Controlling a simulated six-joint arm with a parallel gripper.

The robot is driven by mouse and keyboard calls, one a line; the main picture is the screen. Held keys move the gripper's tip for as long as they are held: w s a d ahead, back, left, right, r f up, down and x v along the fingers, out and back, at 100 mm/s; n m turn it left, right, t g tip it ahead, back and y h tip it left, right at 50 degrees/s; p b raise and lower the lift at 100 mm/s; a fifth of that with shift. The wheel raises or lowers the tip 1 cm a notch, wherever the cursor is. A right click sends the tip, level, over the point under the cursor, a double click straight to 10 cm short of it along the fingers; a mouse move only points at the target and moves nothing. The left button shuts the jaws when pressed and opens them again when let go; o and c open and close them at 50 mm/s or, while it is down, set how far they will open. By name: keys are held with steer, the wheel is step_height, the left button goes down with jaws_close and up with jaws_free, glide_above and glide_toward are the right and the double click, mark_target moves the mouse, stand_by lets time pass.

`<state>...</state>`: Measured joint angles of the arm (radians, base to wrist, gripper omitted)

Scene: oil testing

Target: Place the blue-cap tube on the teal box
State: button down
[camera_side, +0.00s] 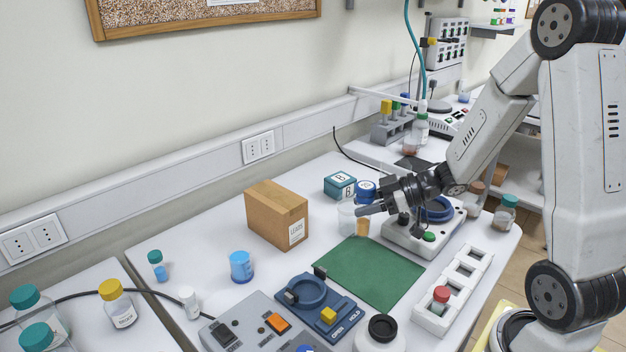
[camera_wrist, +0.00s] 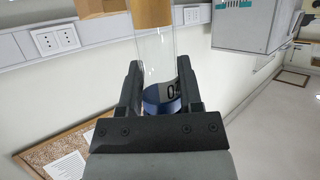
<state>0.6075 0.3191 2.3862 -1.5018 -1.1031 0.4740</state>
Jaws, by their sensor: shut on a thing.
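My gripper (camera_side: 362,210) is shut on the blue-cap tube. The tube's blue cap (camera_side: 367,190) shows above the fingers and its amber content (camera_side: 362,227) below them, so the tube is roughly upright. In the wrist view, the tube (camera_wrist: 155,55) is between my fingers (camera_wrist: 160,90), with a dark-marked label near the cap and amber at the far end. The teal box (camera_side: 340,185), with white labels, stands on the table just left of and behind the tube. The tube is beside the box in the picture; its height over the table is hard to tell.
A clear container (camera_side: 347,219) stands close left of the tube. A cardboard box (camera_side: 276,215) is further left. A green mat (camera_side: 370,270) lies in front. A white device with a blue ring (camera_side: 425,235) and a white rack (camera_side: 455,285) with a red-capped tube are at right.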

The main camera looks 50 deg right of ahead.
steer(key=w+d+r+m+t+h, duration=0.2)
steer(key=w+d+r+m+h, duration=0.25)
steer(key=d, duration=0.35)
steer(key=w+d+r+m+t+h, duration=0.1)
steer(key=w+d+r+m+h, duration=0.4)
steer(key=d, duration=0.4)
steer(key=w+d+f, duration=0.2)
steer(key=w+f, duration=0.3)
steer(key=w, duration=0.2)
steer(key=w+d+f+n, duration=0.1)
steer(key=w+d+f, duration=0.1)
steer(key=w+f, duration=0.3)
steer(key=shift+w+d+y, duration=0.35)
steer(key=shift+w+d, duration=0.05)
steer(key=shift+w, duration=0.55)
steer(key=shift+f+n, duration=0.1)
steer(key=shift+n, duration=0.15)
steer(key=shift+w+d+f, duration=0.1)
steer(key=shift+w+f, duration=0.1)
steer(key=shift+f, duration=1.6)
steer(key=shift+f, duration=0.1)
